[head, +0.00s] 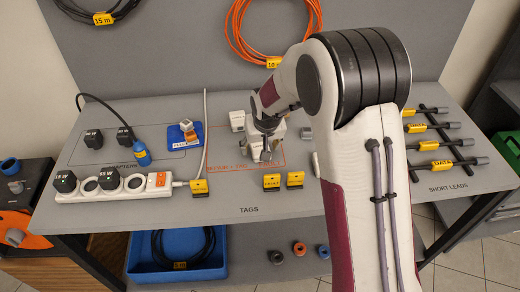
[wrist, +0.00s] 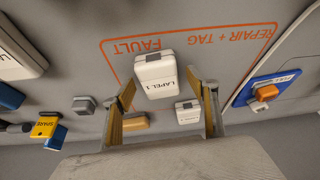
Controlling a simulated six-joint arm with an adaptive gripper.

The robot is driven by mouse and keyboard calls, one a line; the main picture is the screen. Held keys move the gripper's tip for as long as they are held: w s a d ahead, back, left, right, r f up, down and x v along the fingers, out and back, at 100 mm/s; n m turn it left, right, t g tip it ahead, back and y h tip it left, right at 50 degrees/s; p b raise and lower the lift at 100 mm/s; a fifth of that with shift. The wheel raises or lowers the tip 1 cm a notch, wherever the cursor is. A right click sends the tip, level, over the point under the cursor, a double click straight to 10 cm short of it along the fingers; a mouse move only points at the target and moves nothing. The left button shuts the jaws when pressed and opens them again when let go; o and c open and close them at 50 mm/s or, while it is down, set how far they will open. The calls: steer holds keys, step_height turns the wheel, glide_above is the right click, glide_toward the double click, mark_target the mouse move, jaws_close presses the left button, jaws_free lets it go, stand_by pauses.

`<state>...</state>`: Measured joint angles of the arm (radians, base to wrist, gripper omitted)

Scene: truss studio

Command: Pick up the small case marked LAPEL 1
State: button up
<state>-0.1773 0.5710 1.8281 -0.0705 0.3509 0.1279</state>
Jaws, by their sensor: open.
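The small white case marked LAPEL 1 (wrist: 155,82) lies on the grey bench in the wrist view, inside an orange-outlined area. It has a dark clip at one end. My gripper (wrist: 161,88) is open, with one finger on either side of the case in the picture; I cannot tell whether they touch it. In the head view my gripper (head: 264,153) points down at the outlined area and largely hides this case. A second white case (wrist: 187,112) with a label too small to read lies close to the right finger.
A blue tray with an orange-topped block (wrist: 265,92) is at the right in the wrist view. A small grey block (wrist: 83,105) and a yellow SPARE tag (wrist: 45,126) lie at the left. In the head view, a power strip (head: 115,188) and yellow tags (head: 271,181) are nearby.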

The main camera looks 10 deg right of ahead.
mark_target(260, 148)
steer(key=c, duration=1.2)
steer(key=shift+r, duration=0.1)
steer(key=shift+r, duration=4.9)
